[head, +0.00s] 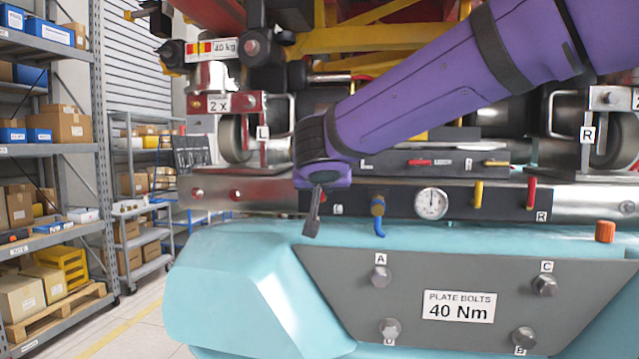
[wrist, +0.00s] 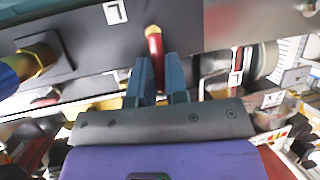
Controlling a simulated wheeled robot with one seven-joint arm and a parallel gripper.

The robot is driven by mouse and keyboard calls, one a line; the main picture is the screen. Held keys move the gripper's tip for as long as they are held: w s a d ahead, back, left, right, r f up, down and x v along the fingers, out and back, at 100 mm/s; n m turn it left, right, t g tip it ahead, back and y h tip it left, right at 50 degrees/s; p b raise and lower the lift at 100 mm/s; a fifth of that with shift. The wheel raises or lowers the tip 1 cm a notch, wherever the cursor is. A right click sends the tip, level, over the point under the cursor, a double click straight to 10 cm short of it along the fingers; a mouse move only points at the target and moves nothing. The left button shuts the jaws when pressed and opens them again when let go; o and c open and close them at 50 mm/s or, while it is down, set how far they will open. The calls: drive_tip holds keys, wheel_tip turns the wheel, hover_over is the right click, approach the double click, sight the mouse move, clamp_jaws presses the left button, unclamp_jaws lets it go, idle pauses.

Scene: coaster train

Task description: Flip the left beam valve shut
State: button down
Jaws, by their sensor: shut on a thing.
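In the wrist view, the left beam valve's red handle (wrist: 154,44) lies between the two blue-grey fingers of my gripper (wrist: 158,78), which are shut on it. An L label (wrist: 115,13) sits on the dark panel beside it. In the head view, my gripper (head: 312,225) hangs from the purple arm at the left end of the dark beam panel (head: 400,205), left of its L label (head: 338,209). There the left valve is mostly hidden behind my gripper and wrist. The right valve's red lever (head: 530,197) stands upright near the R label (head: 541,215).
A brass fitting with a blue hook-like end (head: 378,212) is close to the right of my gripper. Further right are a round gauge (head: 431,204) and a yellow lever (head: 479,194). A teal body with a grey bolt plate (head: 410,285) juts out below. Shelves (head: 50,150) stand at left.

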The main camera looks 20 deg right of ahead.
drive_tip(key=shift+f, duration=0.1)
idle(0.4)
drive_tip(key=c, duration=1.1)
unclamp_jaws()
drive_tip(key=v, duration=1.1)
drive_tip(key=shift+d, duration=0.1)
